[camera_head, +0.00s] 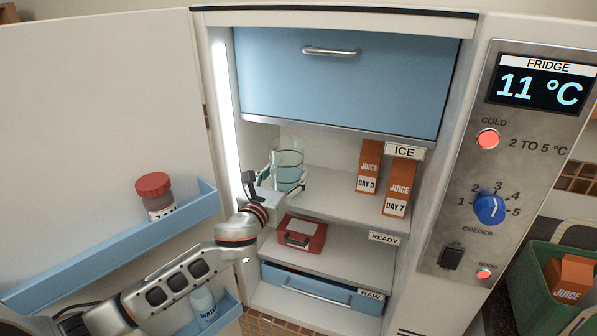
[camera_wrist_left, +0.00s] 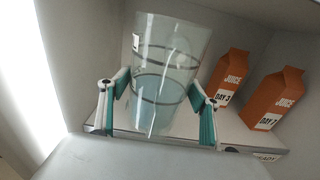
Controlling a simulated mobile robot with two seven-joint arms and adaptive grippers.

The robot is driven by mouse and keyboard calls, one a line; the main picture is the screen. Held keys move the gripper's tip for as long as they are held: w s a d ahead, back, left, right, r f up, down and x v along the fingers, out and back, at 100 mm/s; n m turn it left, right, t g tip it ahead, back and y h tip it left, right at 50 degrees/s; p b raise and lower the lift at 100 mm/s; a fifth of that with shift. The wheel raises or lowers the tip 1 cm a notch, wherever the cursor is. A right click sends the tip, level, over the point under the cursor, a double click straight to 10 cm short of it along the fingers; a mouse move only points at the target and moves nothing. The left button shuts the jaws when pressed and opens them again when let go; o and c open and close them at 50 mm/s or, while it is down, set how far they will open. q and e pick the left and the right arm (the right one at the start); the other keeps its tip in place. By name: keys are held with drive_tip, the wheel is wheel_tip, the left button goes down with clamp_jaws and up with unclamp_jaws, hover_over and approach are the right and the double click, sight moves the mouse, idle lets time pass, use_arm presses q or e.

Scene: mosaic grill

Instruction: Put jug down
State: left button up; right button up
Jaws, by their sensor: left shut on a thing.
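The jug (camera_head: 289,158) is clear, with dark rings and pale blue liquid inside. It is upright at the left end of the fridge's upper shelf (camera_head: 335,194). In the left wrist view the jug (camera_wrist_left: 163,75) stands between the two teal-padded fingers of my left gripper (camera_wrist_left: 158,112). My left gripper (camera_head: 274,180) is shut on the jug, its arm reaching in from the left. The gripper hides part of the jug's base in the head view, so I cannot tell whether it touches the shelf. My right gripper is not in view.
Two orange juice cartons (camera_head: 369,166) (camera_head: 400,187) stand on the same shelf to the right. A red box (camera_head: 302,236) sits on the shelf below, above a blue drawer (camera_head: 320,288). The open door (camera_head: 100,130) is at left, holding a red-lidded jar (camera_head: 155,194).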

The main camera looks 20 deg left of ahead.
use_arm(q)
drive_tip(key=shift+w+d+f+b, duration=0.15)
drive_tip(key=shift+w+f, duration=0.4)
drive_tip(key=shift+w, duration=0.8)
drive_tip(key=shift+w+f+b, duration=0.1)
drive_tip(key=shift+w+f, duration=0.4)
drive_tip(key=shift+w, duration=0.85)
drive_tip(key=shift+w+d+f+b, duration=0.15)
drive_tip(key=shift+w+f, duration=0.4)
drive_tip(key=shift+w, duration=0.8)
drive_tip(key=shift+a, duration=0.1)
drive_tip(key=shift+f, duration=0.2)
drive_tip(key=o, duration=1.8)
drive_tip(key=shift+o, duration=0.2)
